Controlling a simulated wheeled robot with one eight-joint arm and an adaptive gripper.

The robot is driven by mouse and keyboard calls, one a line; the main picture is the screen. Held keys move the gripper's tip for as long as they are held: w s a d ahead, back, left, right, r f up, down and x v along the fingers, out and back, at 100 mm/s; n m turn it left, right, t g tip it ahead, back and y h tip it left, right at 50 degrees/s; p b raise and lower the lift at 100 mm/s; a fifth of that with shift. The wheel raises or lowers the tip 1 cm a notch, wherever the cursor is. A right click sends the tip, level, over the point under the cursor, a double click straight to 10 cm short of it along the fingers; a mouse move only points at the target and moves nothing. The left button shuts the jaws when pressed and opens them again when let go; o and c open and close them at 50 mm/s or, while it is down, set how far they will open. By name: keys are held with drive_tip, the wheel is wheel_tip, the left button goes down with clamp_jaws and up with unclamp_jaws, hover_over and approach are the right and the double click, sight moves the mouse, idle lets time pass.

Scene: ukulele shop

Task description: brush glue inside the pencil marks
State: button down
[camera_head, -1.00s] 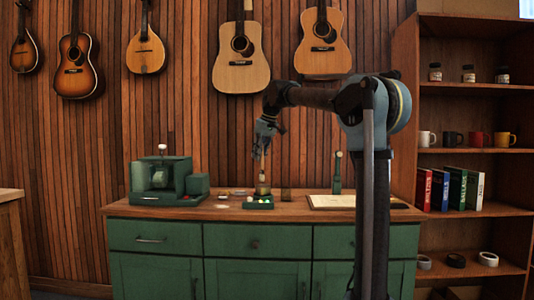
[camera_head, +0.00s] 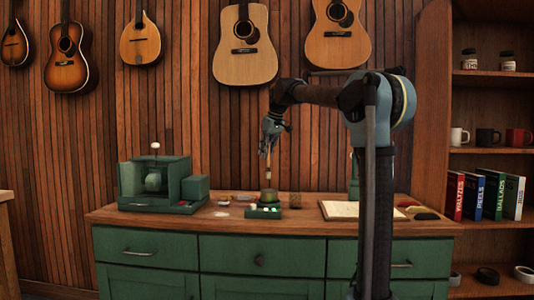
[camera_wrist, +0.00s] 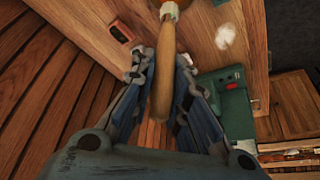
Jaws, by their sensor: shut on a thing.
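My gripper (camera_head: 268,146) hangs over the green cabinet's wooden top. It is shut on a brush, whose slim wooden handle (camera_wrist: 164,70) runs between the fingers in the wrist view. The pot stands at a green tray (camera_head: 256,213) holding small white and red things. A pale board (camera_head: 339,210) lies to the right, partly behind my arm. I cannot make out pencil marks on it.
A green machine-like box (camera_head: 160,182) stands at the left of the top. A white patch (camera_head: 221,214) and small blocks lie left of the tray. A green upright thing (camera_head: 354,175) stands behind the pale board. Guitars hang behind; shelves (camera_head: 490,150) stand at right.

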sight(268, 167)
drive_tip(key=shift+d+f, duration=0.2)
drive_tip(key=shift+f, duration=4.35)
wheel_tip(268, 167, up, 8)
idle(0.5)
wheel_tip(268, 167, up, 4)
drive_tip(key=shift+f, duration=0.1)
idle(0.4)
idle(0.4)
